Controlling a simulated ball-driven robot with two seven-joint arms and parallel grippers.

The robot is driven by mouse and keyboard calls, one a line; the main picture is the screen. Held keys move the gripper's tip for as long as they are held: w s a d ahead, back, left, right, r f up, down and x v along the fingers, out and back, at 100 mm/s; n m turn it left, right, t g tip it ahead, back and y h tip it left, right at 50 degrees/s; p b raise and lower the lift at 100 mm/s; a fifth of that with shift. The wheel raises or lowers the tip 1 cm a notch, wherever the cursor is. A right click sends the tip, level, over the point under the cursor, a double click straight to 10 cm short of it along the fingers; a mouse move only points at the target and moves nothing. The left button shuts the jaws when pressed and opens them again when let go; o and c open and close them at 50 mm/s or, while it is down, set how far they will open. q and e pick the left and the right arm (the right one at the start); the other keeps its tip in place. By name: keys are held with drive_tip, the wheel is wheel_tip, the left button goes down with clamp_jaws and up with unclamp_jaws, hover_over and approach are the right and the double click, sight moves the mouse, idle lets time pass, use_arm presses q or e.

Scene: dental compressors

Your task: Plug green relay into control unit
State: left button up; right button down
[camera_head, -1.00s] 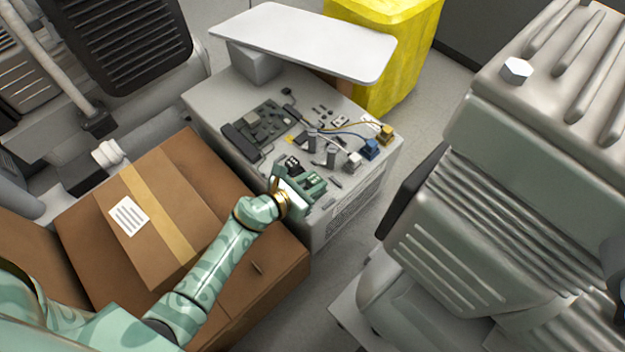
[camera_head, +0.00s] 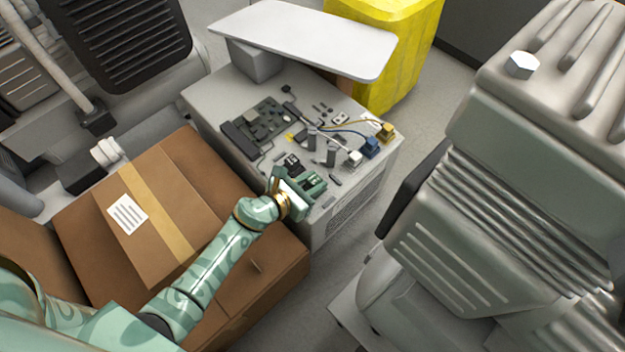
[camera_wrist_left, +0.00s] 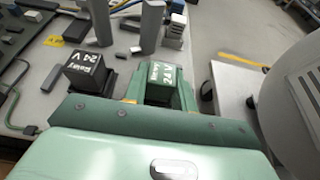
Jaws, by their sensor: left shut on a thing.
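My left gripper (camera_head: 308,185) reaches over the right front part of the control unit (camera_head: 228,101), a pale grey box with electronics on top. In the left wrist view my left gripper (camera_wrist_left: 160,92) is shut on the green relay (camera_wrist_left: 162,74), a small block with white lettering on its top. My right gripper is not in view.
Grey upright posts (camera_wrist_left: 152,26) and wired connectors (camera_head: 370,147) stand behind the relays. A white panel (camera_head: 305,38) overhangs the unit's back. Cardboard boxes (camera_head: 185,185) lie left, below my arm. A large grey compressor (camera_head: 520,170) stands right, across a floor gap.

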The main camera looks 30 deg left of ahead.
use_arm(q)
drive_tip(key=shift+f, duration=0.15)
drive_tip(key=o, duration=1.4)
drive_tip(key=shift+c, duration=0.2)
wheel_tip(320, 180, up, 7)
drive_tip(key=p, duration=0.6)
drive_tip(key=shift+p, duration=0.3)
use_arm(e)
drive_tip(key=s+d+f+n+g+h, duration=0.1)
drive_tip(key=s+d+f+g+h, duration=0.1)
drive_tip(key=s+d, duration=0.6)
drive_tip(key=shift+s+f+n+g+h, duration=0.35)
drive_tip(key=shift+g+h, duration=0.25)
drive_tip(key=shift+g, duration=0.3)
